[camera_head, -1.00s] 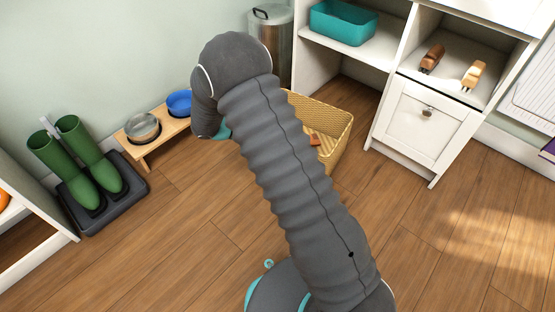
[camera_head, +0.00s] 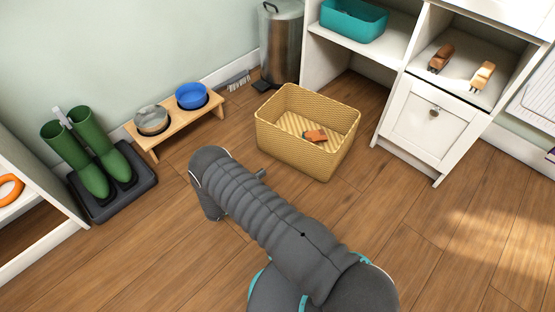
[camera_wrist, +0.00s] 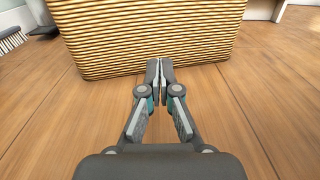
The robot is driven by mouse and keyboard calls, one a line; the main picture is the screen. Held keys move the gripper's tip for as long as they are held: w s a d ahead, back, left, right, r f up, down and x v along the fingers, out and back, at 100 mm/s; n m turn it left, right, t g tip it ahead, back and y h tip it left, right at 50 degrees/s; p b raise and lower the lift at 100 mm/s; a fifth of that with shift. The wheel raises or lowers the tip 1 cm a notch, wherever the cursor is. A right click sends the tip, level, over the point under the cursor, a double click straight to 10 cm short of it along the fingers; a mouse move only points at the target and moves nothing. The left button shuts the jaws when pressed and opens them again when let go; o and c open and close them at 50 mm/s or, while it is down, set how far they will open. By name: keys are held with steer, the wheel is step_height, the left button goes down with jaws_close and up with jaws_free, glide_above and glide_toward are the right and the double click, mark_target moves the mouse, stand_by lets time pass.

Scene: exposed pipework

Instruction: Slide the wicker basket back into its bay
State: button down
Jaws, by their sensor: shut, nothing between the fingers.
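The wicker basket (camera_head: 290,149) is yellow and open-topped and stands on the wood floor in front of the white shelf unit. A small orange-brown item (camera_head: 316,135) lies inside it. The open lower bay (camera_head: 352,97) is behind the basket, to its upper right. In the wrist view, the basket's woven side (camera_wrist: 150,40) fills the top. My gripper (camera_wrist: 159,64) has its fingertips together with nothing between them, pointing at the lower part of that side. Whether the tips touch it I cannot tell. In the head view, my arm hides most of the gripper.
A wooden bowl stand (camera_head: 153,154) and green boots (camera_head: 84,158) on a dark tray are at the left. A cabinet door (camera_head: 425,116) bounds the bay on the right.

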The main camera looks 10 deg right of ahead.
mark_target(289, 152)
steer(key=x, duration=1.3)
steer(key=shift+w+d, duration=0.25)
steer(key=shift+w, duration=0.05)
